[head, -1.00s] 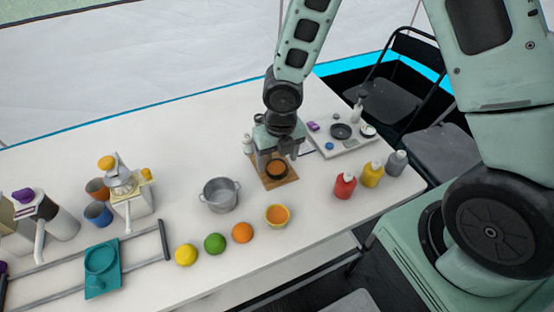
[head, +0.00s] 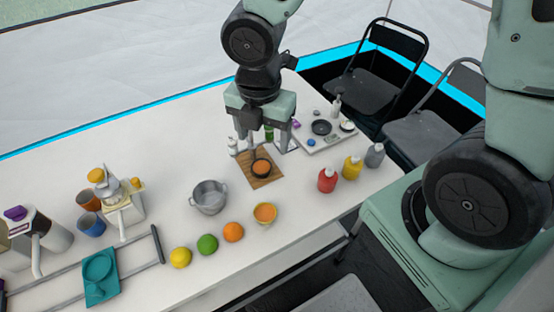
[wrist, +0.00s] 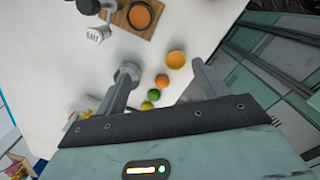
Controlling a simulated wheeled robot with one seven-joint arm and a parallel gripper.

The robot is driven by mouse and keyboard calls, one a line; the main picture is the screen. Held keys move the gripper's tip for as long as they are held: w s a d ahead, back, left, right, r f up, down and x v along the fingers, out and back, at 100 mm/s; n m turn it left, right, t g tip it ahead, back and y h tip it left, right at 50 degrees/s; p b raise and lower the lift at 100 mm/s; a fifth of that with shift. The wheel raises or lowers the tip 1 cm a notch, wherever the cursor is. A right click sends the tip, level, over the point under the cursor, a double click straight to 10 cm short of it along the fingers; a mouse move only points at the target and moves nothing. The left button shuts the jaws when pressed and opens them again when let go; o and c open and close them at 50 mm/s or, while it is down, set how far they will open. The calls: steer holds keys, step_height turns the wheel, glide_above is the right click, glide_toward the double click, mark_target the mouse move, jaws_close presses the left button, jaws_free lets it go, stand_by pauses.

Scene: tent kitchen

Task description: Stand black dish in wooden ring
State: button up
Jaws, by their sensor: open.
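A small black dish (head: 262,167) with orange contents rests upright on a square wooden board (head: 264,182). In the wrist view the dish (wrist: 140,16) and board (wrist: 154,33) show at the top. I cannot make out a separate wooden ring; the dish hides the middle of the board. My gripper (head: 262,147) is open and empty, above and behind the dish, pointing down. A second dark round dish (head: 321,127) lies on the pale tray at the back right.
A grey pot (head: 209,197), a yellow bowl (head: 265,214) and several fruits stand in front and left. Red (head: 327,180), yellow (head: 351,168) and grey (head: 374,155) bottles stand right. The back left table is clear.

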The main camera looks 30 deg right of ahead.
steer(key=s+a+r+m, duration=0.2)
steer(key=s+m, duration=0.4)
steer(key=m, duration=0.3)
steer(key=s+a+r+m+y, duration=0.1)
steer(key=s+a+r+m, duration=0.1)
steer(key=s+r+m, duration=0.2)
steer(key=s+m, duration=0.3)
steer(key=m, duration=0.2)
steer(key=shift+r+g, duration=0.3)
steer(key=shift+r, duration=0.1)
